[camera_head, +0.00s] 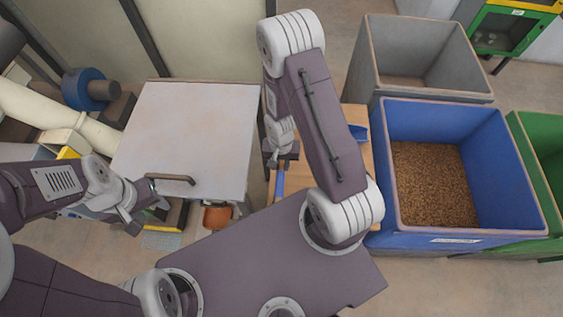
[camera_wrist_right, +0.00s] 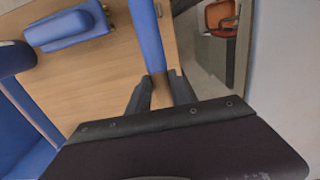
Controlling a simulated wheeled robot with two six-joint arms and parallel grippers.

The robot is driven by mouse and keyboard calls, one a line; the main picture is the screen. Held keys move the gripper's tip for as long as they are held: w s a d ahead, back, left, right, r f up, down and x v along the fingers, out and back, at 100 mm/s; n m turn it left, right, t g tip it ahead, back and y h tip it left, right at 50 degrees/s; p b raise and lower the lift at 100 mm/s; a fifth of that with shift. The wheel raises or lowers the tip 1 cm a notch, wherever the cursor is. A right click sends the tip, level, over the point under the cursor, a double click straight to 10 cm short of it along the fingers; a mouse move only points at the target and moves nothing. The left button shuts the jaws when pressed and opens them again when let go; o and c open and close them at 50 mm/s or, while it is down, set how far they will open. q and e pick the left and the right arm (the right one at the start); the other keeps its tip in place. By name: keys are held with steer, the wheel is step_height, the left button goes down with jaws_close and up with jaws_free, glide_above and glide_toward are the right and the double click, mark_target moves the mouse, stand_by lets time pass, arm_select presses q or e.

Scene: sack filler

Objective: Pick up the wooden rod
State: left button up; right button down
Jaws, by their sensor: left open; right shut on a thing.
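The wooden rod (camera_wrist_right: 160,92) shows wood-coloured between the fingers of my right gripper (camera_wrist_right: 161,88) in the right wrist view. A long blue length (camera_wrist_right: 148,35) runs on from it, away from the jaws. My right gripper is shut on the rod at the left edge of the wooden table (camera_wrist_right: 105,65). In the head view the right gripper (camera_head: 281,160) is partly hidden by its own arm, and the blue length (camera_head: 280,182) shows just below it. My left gripper (camera_head: 135,217) is open and empty, below and left of the grey lid's handle.
A grey lid (camera_head: 190,125) with a brown handle (camera_head: 172,179) lies left of the table. A blue scoop-like thing (camera_head: 358,132) lies on the table. A blue bin (camera_head: 390,112) of brown grain, a grey bin (camera_head: 385,45) and a green bin (camera_head: 530,135) stand to the right.

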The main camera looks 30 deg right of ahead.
mark_target(279, 183)
steer(key=s+a+r, duration=0.1)
steer(key=s+a+r+b, duration=0.1)
steer(key=s, duration=0.1)
steer(key=s+a+r, duration=0.1)
steer(key=s, duration=0.1)
steer(key=shift+a, duration=0.2)
steer(key=s+a+r+p, duration=0.1)
steer(key=p, duration=0.4)
steer(key=s+a+r+p, duration=0.1)
steer(key=s+r+p, duration=0.1)
steer(key=p, duration=0.4)
steer(key=shift+s, duration=0.1)
steer(key=shift+s+a+p, duration=0.1)
steer(key=shift+s+p, duration=0.2)
steer(key=shift+p, duration=0.2)
arm_select(q)
step_height(279, 183, up, 10)
steer(key=shift+f, duration=0.15)
arm_select(e)
steer(key=shift+f, duration=0.15)
